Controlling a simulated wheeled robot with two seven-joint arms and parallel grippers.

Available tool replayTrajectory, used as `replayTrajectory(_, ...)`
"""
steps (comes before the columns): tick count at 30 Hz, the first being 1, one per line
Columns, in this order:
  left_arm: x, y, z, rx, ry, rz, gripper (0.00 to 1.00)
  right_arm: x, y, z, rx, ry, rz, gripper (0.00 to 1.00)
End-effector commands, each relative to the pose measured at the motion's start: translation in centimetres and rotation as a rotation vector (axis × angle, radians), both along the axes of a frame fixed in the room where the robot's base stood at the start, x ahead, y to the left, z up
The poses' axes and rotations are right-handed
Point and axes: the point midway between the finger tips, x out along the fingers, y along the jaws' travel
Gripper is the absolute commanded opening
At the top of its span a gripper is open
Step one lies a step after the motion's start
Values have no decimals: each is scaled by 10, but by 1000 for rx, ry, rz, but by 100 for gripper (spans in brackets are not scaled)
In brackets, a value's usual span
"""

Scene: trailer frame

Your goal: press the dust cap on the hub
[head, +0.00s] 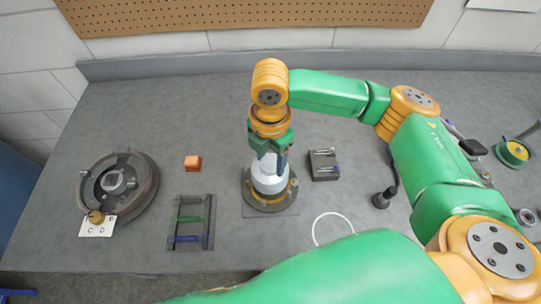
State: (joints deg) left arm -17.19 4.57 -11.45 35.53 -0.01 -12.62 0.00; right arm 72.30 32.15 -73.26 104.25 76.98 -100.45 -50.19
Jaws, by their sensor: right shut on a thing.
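The hub (114,182) sits in the middle of a dark round drum with upright studs, at the left of the bench. A small brass-coloured round piece (96,216) rests on a white lettered card at the drum's front edge; it may be the dust cap, but I cannot tell. My right gripper (270,158) points down at the middle of the bench, shut on the upper part of a white cylinder (268,181). The cylinder stands upright on a dark and yellow round base (270,202). The fingers partly hide its top. My left gripper is out of view.
A small dark tray (324,165) is right of the cylinder. A white ring (331,228) lies in front. A pegboard (245,14) hangs behind.

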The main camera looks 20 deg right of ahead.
Motion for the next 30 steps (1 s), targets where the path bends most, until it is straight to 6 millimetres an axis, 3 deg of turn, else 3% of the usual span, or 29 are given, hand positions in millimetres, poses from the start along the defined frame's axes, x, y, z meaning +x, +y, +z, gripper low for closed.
replayTrajectory(30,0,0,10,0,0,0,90,0,0,0,0,0,0,0)
